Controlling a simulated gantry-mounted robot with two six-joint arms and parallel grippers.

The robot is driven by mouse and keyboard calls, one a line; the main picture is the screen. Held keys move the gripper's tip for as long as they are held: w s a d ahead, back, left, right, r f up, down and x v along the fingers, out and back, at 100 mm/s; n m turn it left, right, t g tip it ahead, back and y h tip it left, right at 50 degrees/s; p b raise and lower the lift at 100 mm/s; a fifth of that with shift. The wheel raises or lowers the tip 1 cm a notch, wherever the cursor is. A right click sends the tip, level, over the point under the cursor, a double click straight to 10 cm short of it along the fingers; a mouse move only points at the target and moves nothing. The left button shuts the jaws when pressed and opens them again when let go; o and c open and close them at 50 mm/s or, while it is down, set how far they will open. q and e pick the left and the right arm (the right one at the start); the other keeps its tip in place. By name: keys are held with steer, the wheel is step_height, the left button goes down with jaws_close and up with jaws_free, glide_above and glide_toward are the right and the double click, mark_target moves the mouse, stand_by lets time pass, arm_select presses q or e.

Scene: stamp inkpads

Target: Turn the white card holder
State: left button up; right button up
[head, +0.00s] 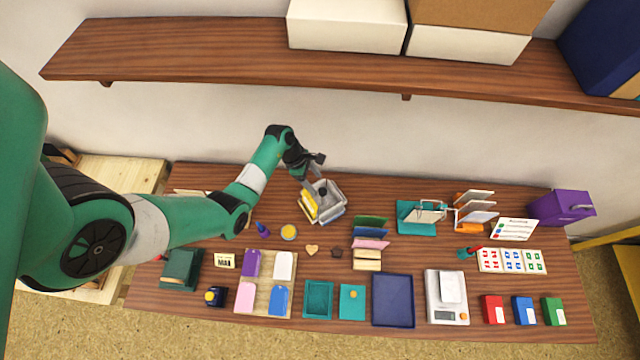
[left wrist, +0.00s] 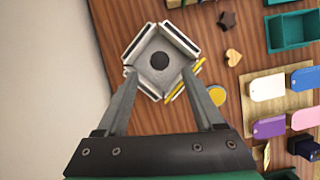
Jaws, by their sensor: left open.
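The white card holder (head: 335,212) stands at the back middle of the table, with cards on its sides, one of them yellow. From above, in the left wrist view, it is a square holder (left wrist: 158,60) with a dark round knob in its grey middle, its corners pointing up, down and sideways. My left gripper (head: 315,174) is open above it. In the left wrist view its fingertips (left wrist: 158,76) lie on either side of the holder's middle; I cannot tell whether they touch it. The right gripper is not in view.
A coloured card rack (head: 370,243) stands to the right. A wooden shelf (head: 200,57) runs above the back of the table.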

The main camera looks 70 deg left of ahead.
mark_target(322, 191)
arm_select(q)
steer(key=b+x, duration=0.1)
steer(key=x, duration=0.4)
steer(key=shift+w+f, duration=0.1)
steer(key=shift+f, duration=0.05)
jaws_close()
stand_by(1.2)
